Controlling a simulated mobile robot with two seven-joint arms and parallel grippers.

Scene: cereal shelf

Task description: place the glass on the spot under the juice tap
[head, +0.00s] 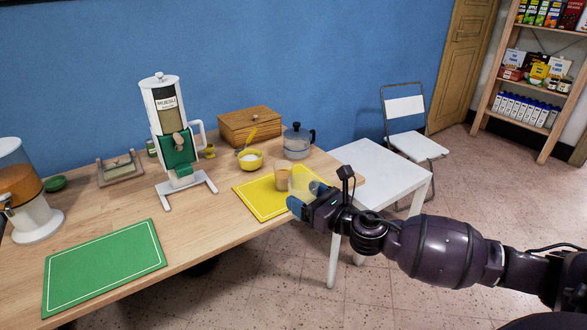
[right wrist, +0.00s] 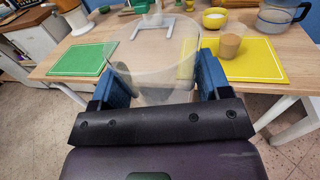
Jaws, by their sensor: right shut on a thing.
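My right gripper (head: 307,198) is shut on a clear glass (head: 303,180), held above the yellow mat near the table's right end. In the right wrist view the glass (right wrist: 152,62) stands between the two blue fingers, its wide rim facing the camera, and looks empty. The juice dispenser (head: 38,218), with an orange-filled tank and white base, stands at the far left of the head view. Its tap (head: 6,199) is at the left edge, far from the glass. The spot under the tap is not clearly visible. My left gripper is out of view.
A green mat (head: 105,265) lies empty at the front left.

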